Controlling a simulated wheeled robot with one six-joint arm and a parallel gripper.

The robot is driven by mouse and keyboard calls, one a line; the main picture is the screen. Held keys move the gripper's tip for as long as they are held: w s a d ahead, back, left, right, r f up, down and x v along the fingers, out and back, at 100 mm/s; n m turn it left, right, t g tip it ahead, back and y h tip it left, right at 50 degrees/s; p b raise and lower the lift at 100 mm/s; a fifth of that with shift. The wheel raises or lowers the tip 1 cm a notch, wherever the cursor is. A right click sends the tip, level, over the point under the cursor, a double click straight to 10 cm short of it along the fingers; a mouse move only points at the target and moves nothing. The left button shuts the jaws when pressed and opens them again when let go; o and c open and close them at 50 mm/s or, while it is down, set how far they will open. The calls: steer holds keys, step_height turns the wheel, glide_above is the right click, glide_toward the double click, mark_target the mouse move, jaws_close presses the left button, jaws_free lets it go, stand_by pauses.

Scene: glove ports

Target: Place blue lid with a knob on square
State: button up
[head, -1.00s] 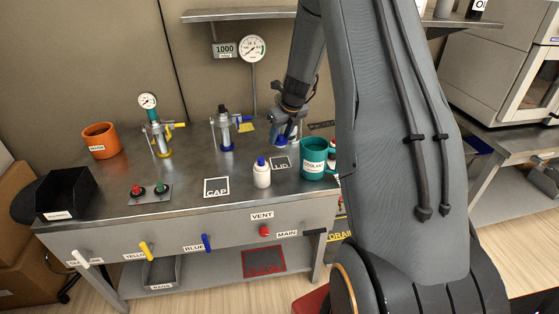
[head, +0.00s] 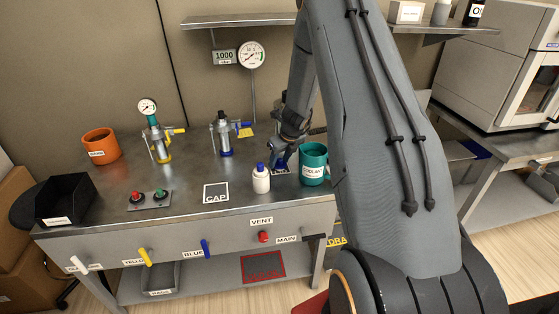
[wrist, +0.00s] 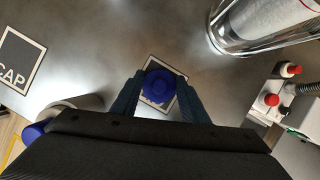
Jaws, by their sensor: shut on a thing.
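The blue lid (wrist: 158,86), round with a knob, is between the fingers of my gripper (wrist: 160,97) in the wrist view. My gripper is shut on it. The lid is over the white-edged square (wrist: 151,66) and hides much of it; I cannot tell whether it touches. In the head view my gripper (head: 281,160) is low over the labelled square (head: 282,171), just behind and left of the teal coolant mug (head: 313,165).
A white bottle with a blue top (head: 261,179) stands close by on the left. The CAP square (head: 216,192) is bare. A clear cylinder (wrist: 262,22) stands behind on the right, with red-knobbed fittings (wrist: 272,99) beside it. The bench front between button box and bottle is clear.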

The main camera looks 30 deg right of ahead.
steer(key=o, duration=1)
steer(key=shift+s+r, duration=0.1)
steer(key=shift+r, duration=0.4)
steer(key=v, duration=1.1)
steer(key=s+a+r+n+g, duration=0.2)
steer(key=s+a+r+n, duration=0.2)
steer(key=s+a+n, duration=1.35)
steer(key=s+n, duration=0.4)
steer(key=n, duration=0.3)
steer(key=s+a+n+g, duration=0.1)
steer(key=s+a+n, duration=0.2)
steer(key=s+n, duration=0.4)
steer(key=shift+r+n+g+b, duration=0.35)
steer(key=shift+r+n, duration=0.1)
steer(key=shift+n, duration=1.2)
